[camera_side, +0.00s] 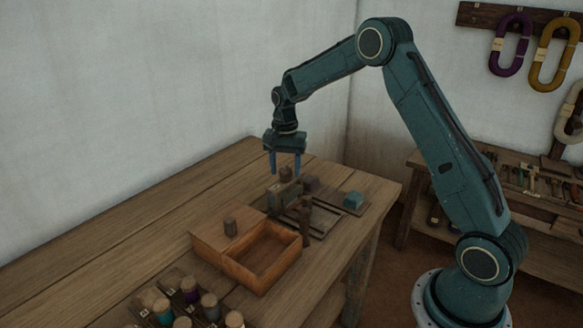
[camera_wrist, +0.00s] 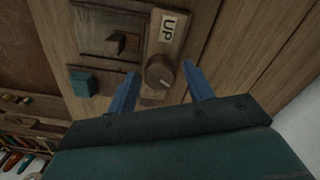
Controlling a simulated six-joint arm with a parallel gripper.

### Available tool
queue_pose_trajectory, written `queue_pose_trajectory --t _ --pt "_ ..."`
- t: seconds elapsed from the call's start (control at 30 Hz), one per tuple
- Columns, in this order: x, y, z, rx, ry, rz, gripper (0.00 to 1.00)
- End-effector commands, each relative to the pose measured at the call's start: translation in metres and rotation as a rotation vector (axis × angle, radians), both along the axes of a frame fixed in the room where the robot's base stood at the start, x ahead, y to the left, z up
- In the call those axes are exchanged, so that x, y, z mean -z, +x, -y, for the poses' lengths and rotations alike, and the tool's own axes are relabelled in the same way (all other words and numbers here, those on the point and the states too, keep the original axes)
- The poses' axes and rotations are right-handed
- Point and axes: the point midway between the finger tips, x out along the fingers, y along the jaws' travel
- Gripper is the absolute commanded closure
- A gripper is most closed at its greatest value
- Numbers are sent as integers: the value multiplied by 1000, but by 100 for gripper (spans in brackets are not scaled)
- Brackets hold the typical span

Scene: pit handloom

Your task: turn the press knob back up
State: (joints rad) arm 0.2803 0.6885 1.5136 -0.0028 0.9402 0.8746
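The press knob (camera_wrist: 158,68) is a round dark brown knob on a wooden block. A pale label (camera_wrist: 168,28) reading "UP" lies beside it in the wrist view. A small light mark shows on the knob's side away from the label, but I cannot read its pointing surely. My gripper (camera_wrist: 160,70) is open, with one blue finger on each side of the knob in that view. In the side view my gripper (camera_side: 286,170) points straight down over the block (camera_side: 284,196), fingertips around the knob's height. I cannot tell whether either finger touches the knob.
A teal block (camera_side: 353,201) and a dark upright post (camera_side: 306,217) stand near the press. Several bobbins (camera_side: 208,303) stand at the front edge. The table's left side is clear.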

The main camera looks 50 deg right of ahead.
Motion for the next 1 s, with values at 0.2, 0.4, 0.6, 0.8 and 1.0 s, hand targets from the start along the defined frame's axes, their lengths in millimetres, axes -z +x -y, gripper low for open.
queue_pose_trajectory --t 0.2,0.4,0.6,0.8,1.0 --pt "0 0 0 0 0 0 90" --pt "0 0 0 -6 0 0 90" --pt "-1 0 0 -47 -1 0 90" --pt "-1 0 1 -143 -3 1 90" --pt "-1 1 1 -294 -3 2 90"
